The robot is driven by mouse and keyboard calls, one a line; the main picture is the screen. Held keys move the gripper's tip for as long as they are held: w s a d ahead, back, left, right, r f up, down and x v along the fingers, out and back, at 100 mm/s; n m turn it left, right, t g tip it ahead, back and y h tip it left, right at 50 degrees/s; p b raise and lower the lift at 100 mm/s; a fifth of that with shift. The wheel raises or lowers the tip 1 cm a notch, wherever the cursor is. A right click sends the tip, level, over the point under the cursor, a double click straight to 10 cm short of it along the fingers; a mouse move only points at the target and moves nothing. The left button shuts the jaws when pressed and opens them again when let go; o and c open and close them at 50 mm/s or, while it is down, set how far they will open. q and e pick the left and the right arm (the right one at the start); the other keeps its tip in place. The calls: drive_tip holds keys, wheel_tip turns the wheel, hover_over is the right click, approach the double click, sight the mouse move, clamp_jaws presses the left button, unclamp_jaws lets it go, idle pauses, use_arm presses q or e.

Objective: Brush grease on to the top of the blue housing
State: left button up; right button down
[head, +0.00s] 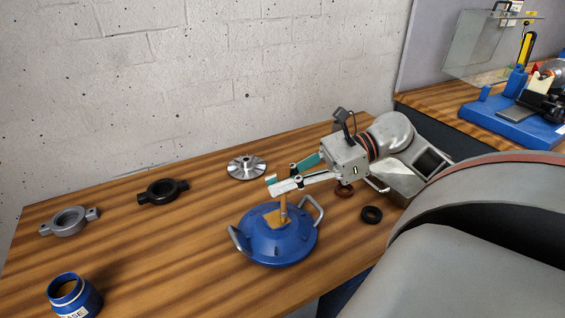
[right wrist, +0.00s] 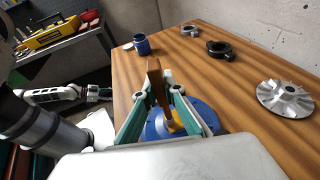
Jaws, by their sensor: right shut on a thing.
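The blue housing (head: 270,248) stands on the wooden table, a domed body with metal handles at its sides. It also shows in the right wrist view (right wrist: 155,131), partly hidden by my fingers. My right gripper (head: 284,187) is above it, shut on a brush with a wooden handle (right wrist: 155,78). The brush (head: 284,208) points down at the housing top, where a tan patch (head: 273,219) shows; I cannot tell whether this is bristles or grease. The blue grease jar (head: 84,300) stands open at the front left. My left gripper (right wrist: 99,93) is far off, its jaws unclear.
A grey bearing ring (head: 70,221), a black one (head: 162,191) and a silver finned rotor (head: 247,167) lie along the back. A black ring (head: 371,214) and a brown ring (head: 344,190) lie right of the housing. The table's left middle is clear.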

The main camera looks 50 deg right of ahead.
sight(279, 165)
drive_tip(key=shift+w+r+p, duration=0.15)
drive_tip(key=shift+r+p, duration=0.4)
drive_tip(key=shift+r, duration=0.5)
drive_tip(key=shift+w+r+p, duration=0.1)
drive_tip(key=shift+r+p, duration=0.4)
drive_tip(key=shift+r, duration=0.55)
drive_tip(key=shift+s+r, duration=0.3)
drive_tip(key=shift+r, duration=0.4)
use_arm(q)
drive_tip(key=shift+s+a+r+p, duration=0.2)
drive_tip(key=shift+r+p, duration=0.1)
drive_tip(key=shift+r, duration=0.4)
use_arm(e)
drive_tip(key=shift+w, duration=0.1)
use_arm(q)
drive_tip(key=shift+w+r, duration=0.15)
